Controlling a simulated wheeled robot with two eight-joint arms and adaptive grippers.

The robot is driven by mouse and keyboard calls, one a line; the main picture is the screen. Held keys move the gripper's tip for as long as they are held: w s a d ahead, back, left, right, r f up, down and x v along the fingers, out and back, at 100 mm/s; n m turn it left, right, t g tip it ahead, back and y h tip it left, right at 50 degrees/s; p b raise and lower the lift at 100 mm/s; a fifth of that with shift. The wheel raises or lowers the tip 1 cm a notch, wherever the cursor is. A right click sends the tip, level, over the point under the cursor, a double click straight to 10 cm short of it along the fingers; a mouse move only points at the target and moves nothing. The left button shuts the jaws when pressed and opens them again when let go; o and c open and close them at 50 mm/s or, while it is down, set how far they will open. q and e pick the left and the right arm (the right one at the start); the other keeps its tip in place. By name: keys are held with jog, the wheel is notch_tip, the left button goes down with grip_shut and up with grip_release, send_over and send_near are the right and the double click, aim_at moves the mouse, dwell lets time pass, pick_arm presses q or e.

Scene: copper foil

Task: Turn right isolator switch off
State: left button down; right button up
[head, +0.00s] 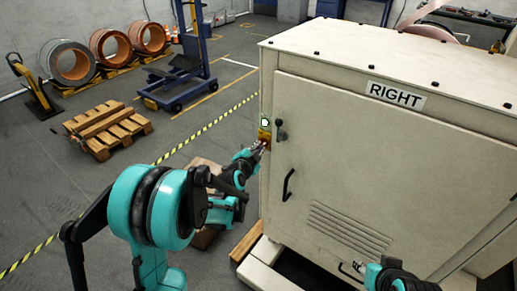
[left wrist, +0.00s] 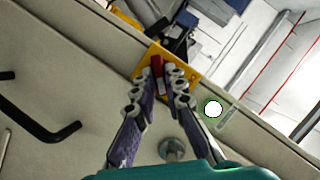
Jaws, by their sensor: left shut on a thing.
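The right isolator switch has a yellow plate (head: 264,134) on the left edge of the cabinet marked RIGHT. In the left wrist view, its red handle (left wrist: 157,66) stands out from the yellow plate (left wrist: 188,64). My left gripper (head: 262,145) is at the switch. Its fingers (left wrist: 166,78) are closed in around the red handle and partly hide it.
The beige cabinet (head: 380,150) fills the right side, with a black door handle (head: 288,185) and a small latch (head: 281,130) near the switch. A wooden pallet (head: 108,128), a blue lifter (head: 190,70) and copper coils (head: 110,46) stand farther left.

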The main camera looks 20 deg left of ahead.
pick_arm(q)
jog(key=n+g+h, duration=0.1)
jog(key=n+h, duration=0.1)
jog(key=n, duration=0.2)
jog(key=n+g+h, duration=0.1)
jog(key=n+h, duration=0.2)
jog(key=n, duration=0.1)
jog(key=a+n+h, duration=0.1)
jog(key=n+h, duration=0.1)
jog(key=n, duration=0.2)
jog(key=shift+w+g+h, duration=0.15)
jog(key=shift+g+h, duration=0.15)
jog(key=shift+g, duration=0.1)
dwell(0.5)
jog(key=shift+n, duration=0.3)
jog(key=c, duration=1.6)
grip_release()
jog(key=shift+a, duration=0.15)
